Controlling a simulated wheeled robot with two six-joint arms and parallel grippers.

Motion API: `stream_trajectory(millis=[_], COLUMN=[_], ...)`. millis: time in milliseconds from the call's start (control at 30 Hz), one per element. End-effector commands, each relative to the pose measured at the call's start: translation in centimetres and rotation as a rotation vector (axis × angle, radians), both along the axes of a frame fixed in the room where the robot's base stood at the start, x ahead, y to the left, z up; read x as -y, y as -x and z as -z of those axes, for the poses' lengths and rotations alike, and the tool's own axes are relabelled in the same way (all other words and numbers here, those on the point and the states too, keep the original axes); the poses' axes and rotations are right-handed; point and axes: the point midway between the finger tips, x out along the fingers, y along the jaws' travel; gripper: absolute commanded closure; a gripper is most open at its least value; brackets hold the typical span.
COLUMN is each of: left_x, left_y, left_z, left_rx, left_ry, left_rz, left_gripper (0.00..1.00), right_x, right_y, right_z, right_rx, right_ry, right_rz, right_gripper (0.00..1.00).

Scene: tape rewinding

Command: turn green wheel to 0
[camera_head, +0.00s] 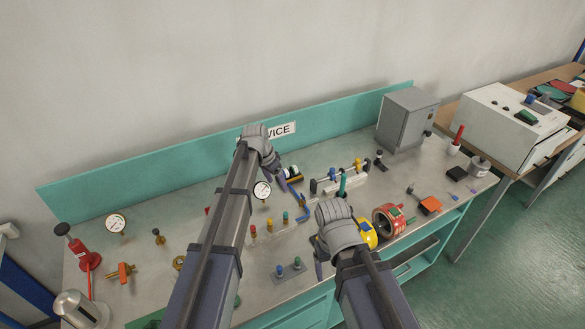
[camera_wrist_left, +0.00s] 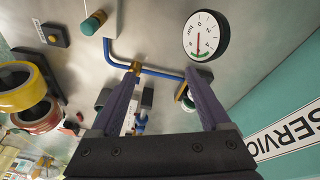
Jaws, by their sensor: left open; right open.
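A small wheel-like part with green, white and yellow (camera_wrist_left: 184,97) sits beside the right-hand finger in the left wrist view, partly hidden by it. In the head view a dark cylinder with yellow and white ends (camera_head: 292,173) lies beside my left gripper. I cannot tell for certain which part is the green wheel, and no number on it is readable. My left gripper (camera_head: 279,181) is open above the blue pipe, with nothing visibly clamped between its fingers (camera_wrist_left: 162,76). My right gripper (camera_head: 319,264) hangs over the front of the bench; its fingers are mostly hidden by its wrist.
A round dial gauge (camera_wrist_left: 207,35) stands close to my left gripper. The blue pipe (camera_wrist_left: 116,63) runs below it. Yellow (camera_head: 368,236) and red (camera_head: 381,217) tape rolls sit right of my right gripper. A grey box (camera_head: 402,119) stands at the back right.

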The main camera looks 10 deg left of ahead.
Motion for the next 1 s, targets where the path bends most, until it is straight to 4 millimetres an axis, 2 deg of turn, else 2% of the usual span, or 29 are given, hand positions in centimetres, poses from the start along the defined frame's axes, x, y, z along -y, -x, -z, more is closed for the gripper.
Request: stream_trajectory(millis=[33,100,200,300,400,667,1000], left_x=[0.3,0.7,1.2,1.4,1.6,1.7,2.6], left_y=[-4.3,-7.4,-10.6,-12.4,-13.2,-13.2,-13.8], left_z=[-0.2,-0.4,-0.6,-0.8,-0.9,-0.6,2.4], left_rx=[0.026,0.06,0.102,0.129,0.143,0.146,0.145], left_ry=[0.012,0.025,0.037,0.042,0.046,0.046,0.046], left_rz=[0.064,0.148,0.238,0.293,0.321,0.329,0.328], left_gripper=[0.2,0.2,0.2,0.2,0.2,0.2,0.2], right_x=[0.0,0.0,0.0,0.0,0.0,0.0,0.0], right_y=[0.0,0.0,0.0,0.0,0.0,0.0,0.0], right_z=[0.0,0.0,0.0,0.0,0.0,0.3,3.3], right_rx=[0.0,0.0,0.0,0.0,0.0,0.0,0.0], right_ry=[0.0,0.0,0.0,0.0,0.0,0.0,0.0], right_rz=[0.0,0.0,0.0,0.0,0.0,0.0,0.0], right_gripper=[0.19,0.19,0.19,0.19,0.19,0.19,0.19])
